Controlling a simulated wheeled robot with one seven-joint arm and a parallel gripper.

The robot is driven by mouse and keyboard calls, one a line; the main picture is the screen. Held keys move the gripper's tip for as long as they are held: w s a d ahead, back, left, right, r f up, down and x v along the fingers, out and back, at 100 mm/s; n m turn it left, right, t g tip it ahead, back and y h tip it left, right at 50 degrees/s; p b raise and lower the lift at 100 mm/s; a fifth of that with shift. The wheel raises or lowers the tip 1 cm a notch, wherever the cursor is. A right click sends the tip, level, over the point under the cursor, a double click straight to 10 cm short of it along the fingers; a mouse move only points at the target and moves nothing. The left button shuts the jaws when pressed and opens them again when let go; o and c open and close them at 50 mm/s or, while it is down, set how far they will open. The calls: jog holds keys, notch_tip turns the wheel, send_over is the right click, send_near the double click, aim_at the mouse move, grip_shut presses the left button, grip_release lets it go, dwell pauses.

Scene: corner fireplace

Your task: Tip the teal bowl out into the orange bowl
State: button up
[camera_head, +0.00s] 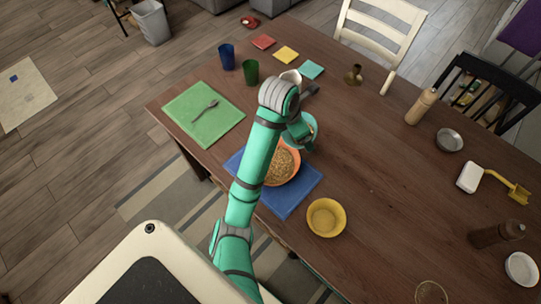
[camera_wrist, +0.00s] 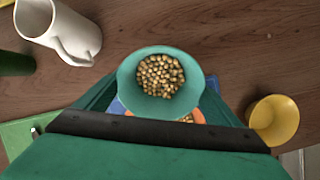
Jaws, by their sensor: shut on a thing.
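In the head view the teal bowl (camera_head: 312,126) is mostly hidden behind my wrist. My gripper (camera_head: 300,133) is shut on the teal bowl and holds it above the far right side of the orange bowl. How far it is tilted is hard to tell. The orange bowl (camera_head: 296,172) stands on a blue mat (camera_head: 296,200) and holds tan, grain-like contents, partly covered by my arm. Its orange rim (camera_wrist: 198,116) shows just below the teal bowl in the wrist view.
A yellow bowl (camera_head: 326,217) stands close to the blue mat's right corner. A white mug (camera_wrist: 85,38) is beyond the gripper, near a green cup (camera_head: 250,72) and blue cup (camera_head: 227,56). A green mat (camera_head: 190,120) lies left. The table's middle right is clear.

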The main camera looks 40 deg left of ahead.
aim_at(291, 141)
jog(key=shift+s+r+t, duration=0.2)
jog(key=shift+s+t, duration=0.2)
jog(key=shift+s, duration=0.05)
jog(key=shift+s+a+r+t, duration=0.1)
jog(key=shift+r+t, duration=0.1)
jog(key=shift+t, duration=0.1)
jog(key=shift+s+a, duration=0.2)
jog(key=shift+s, duration=0.15)
jog(key=shift+w+d+h, duration=0.1)
jog(key=shift+d+h, duration=0.05)
jog(key=shift+h, duration=0.15)
jog(key=shift+s+a+f+t, duration=0.3)
jog(key=shift+s+f+t, duration=0.2)
jog(key=shift+t, duration=0.5)
jog(key=shift+r, duration=0.15)
jog(key=shift+s+d+r+t+h, duration=0.15)
jog(key=shift+d+t+h, duration=0.05)
jog(key=shift+t+h, duration=0.1)
jog(key=shift+a, duration=0.2)
